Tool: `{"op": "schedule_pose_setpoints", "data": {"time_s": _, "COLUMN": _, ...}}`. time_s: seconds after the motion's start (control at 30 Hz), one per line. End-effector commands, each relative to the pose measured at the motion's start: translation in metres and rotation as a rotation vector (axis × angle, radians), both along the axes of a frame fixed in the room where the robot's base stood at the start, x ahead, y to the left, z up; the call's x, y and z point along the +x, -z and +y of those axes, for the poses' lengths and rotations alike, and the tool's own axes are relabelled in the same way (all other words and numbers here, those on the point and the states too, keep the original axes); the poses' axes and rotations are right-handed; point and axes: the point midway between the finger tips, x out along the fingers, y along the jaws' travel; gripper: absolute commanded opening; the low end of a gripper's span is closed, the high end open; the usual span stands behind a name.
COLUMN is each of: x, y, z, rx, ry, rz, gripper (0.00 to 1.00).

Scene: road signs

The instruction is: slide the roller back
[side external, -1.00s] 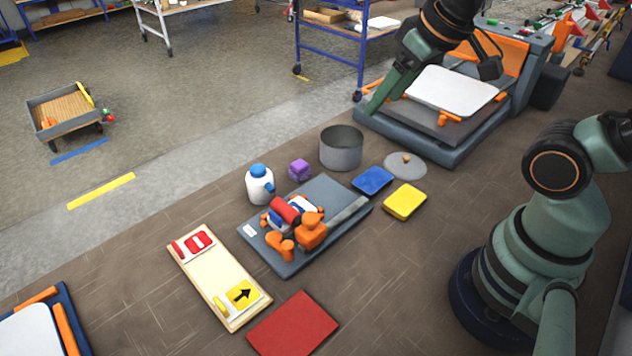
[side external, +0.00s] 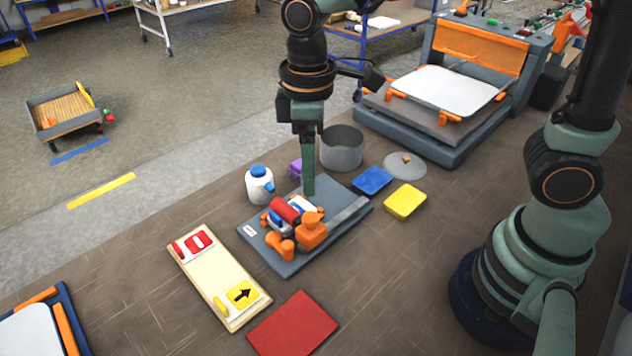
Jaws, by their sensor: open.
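A red roller (side external: 284,210) sits among orange parts on a dark grey base plate (side external: 270,260) in the middle of the side view. An orange block (side external: 311,232) stands at its right, with a grey rail (side external: 350,210) running to the plate's right end. My gripper (side external: 308,190) points down, its tip just above or behind the far side of the roller assembly. It appears to hold nothing. The finger is seen edge-on, so the gap between the jaws does not show. Whether the tip touches the plate cannot be told.
A white bottle (side external: 259,184), purple block (side external: 296,170) and grey pot (side external: 341,148) stand behind the plate. Blue (side external: 372,180) and yellow (side external: 405,201) pads lie right. A sign board (side external: 215,270) and red sheet (side external: 292,325) lie in front. A press (side external: 450,135) stands at the back.

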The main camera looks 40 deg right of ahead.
Motion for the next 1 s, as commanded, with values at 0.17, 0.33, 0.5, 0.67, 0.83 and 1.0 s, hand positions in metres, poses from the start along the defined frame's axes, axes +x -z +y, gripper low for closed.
{"op": "schedule_pose_setpoints", "data": {"time_s": 0.17, "x": -0.002, "y": 0.036, "z": -0.001, "rx": -0.004, "ry": 0.002, "rz": 0.008, "gripper": 0.69}}
{"op": "schedule_pose_setpoints", "data": {"time_s": 0.33, "x": -0.001, "y": 0.067, "z": -0.001, "rx": -0.002, "ry": 0.003, "rz": 0.005, "gripper": 0.69}}
{"op": "schedule_pose_setpoints", "data": {"time_s": 0.5, "x": -0.001, "y": 0.089, "z": -0.001, "rx": -0.001, "ry": 0.003, "rz": 0.003, "gripper": 0.69}}
{"op": "schedule_pose_setpoints", "data": {"time_s": 0.67, "x": 0.000, "y": 0.099, "z": -0.001, "rx": -0.001, "ry": 0.003, "rz": 0.001, "gripper": 0.69}}
{"op": "schedule_pose_setpoints", "data": {"time_s": 0.83, "x": 0.000, "y": 0.102, "z": -0.001, "rx": 0.000, "ry": 0.003, "rz": 0.000, "gripper": 0.69}}
{"op": "schedule_pose_setpoints", "data": {"time_s": 1.0, "x": 0.000, "y": 0.101, "z": -0.001, "rx": 0.000, "ry": 0.003, "rz": 0.000, "gripper": 0.58}}
